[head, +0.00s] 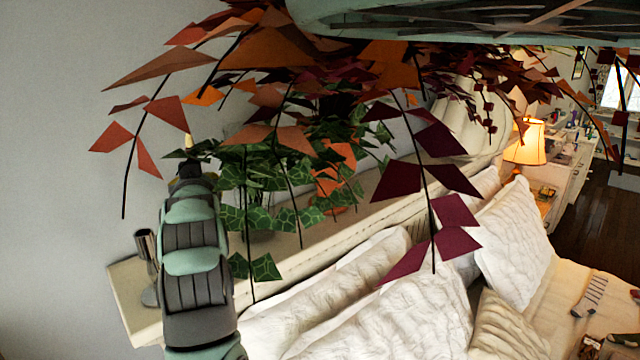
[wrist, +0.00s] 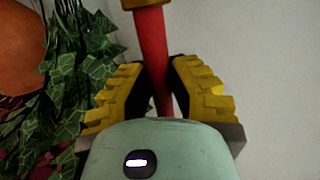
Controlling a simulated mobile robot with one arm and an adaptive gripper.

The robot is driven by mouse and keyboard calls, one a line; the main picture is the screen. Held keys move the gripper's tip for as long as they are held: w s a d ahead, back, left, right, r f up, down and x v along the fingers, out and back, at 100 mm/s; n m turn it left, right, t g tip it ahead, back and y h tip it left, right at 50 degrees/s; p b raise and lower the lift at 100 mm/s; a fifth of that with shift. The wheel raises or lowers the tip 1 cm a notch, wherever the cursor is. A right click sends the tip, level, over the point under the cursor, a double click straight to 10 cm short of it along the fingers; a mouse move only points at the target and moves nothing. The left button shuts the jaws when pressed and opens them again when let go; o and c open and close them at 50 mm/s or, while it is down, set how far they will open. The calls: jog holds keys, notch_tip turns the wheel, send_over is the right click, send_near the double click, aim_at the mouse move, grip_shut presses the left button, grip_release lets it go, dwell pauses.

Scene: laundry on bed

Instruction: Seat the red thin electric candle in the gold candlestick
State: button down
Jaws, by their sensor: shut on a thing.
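My gripper (wrist: 160,95) has its yellow fingers shut on the red thin candle (wrist: 152,50), which shows as a red rod between them in the wrist view. At the top edge of that view the rod meets a gold-coloured piece (wrist: 133,3), cut off by the frame. I cannot tell whether it is the gold candlestick or part of the candle. In the head view my gripper (head: 188,165) is small and dark above the ledge, with a pale tip (head: 188,141) above it. No gold candlestick shows clearly in the head view.
A pale ledge (head: 128,290) runs behind the bed, with a grey metallic stand (head: 147,255) at its left end. A leafy green plant (head: 285,180) and orange hanging leaves (head: 265,50) crowd the space right of my arm. White pillows (head: 385,320) lie below.

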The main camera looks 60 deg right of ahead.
aim_at(190, 141)
jog(key=shift+f+b, duration=0.75)
jog(key=shift+f, duration=0.2)
jog(key=c, duration=0.9)
grip_release()
jog(key=shift+r, duration=0.2)
notch_tip(190, 141, up, 10)
jog(key=shift+f, duration=0.15)
jog(key=shift+s, duration=0.1)
